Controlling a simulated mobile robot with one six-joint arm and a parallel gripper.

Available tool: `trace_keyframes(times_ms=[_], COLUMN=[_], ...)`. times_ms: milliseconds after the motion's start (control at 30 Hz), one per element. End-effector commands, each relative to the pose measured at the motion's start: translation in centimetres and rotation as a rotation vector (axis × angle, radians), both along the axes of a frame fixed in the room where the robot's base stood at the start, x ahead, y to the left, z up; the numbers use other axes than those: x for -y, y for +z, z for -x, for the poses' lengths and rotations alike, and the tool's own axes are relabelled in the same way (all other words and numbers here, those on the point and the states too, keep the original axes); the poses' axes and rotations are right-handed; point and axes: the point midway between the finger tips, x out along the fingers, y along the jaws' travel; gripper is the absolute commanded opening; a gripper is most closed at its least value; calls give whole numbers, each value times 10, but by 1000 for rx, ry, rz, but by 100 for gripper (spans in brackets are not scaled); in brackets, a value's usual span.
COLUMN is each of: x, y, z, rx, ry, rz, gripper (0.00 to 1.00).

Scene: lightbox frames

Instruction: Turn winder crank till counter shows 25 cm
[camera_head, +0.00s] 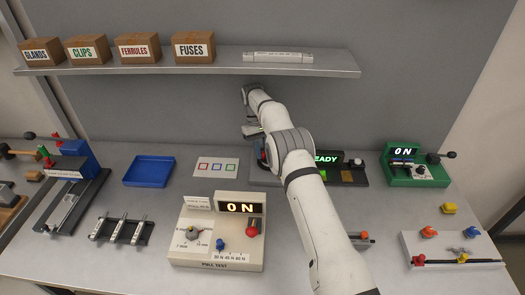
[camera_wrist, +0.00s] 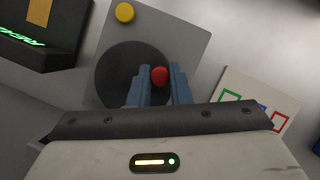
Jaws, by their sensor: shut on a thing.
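In the wrist view my gripper (camera_wrist: 158,82) has its two blue fingers on either side of a red knob (camera_wrist: 160,76), shut on it. The knob sits over a dark round disc (camera_wrist: 115,78) on a grey plate (camera_wrist: 185,35), which looks like the winder with its crank. A yellow round button (camera_wrist: 125,12) is at the plate's edge. In the head view my arm hides most of the winder. A black display (camera_head: 335,158) to its right shows green letters, "EADY", with the start covered. No centimetre count is readable.
A white card with coloured squares (camera_head: 216,167) and a blue tray (camera_head: 149,171) lie left of the winder. A pull tester (camera_head: 215,258) showing "0 N" stands in front. A green device (camera_head: 413,177) is to the right. A shelf (camera_head: 200,66) with boxes hangs above.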

Motion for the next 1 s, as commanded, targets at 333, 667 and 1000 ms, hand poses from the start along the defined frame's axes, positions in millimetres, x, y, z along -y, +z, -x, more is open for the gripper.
trace_keyframes(times_ms=[333, 667, 1000], x=[0, 0, 1], y=[1, 0, 0], z=[-1, 0, 3], rx=[4, 2, 0], ry=[-1, 0, 74], rz=[-1, -1, 0], gripper=[18, 39, 39])
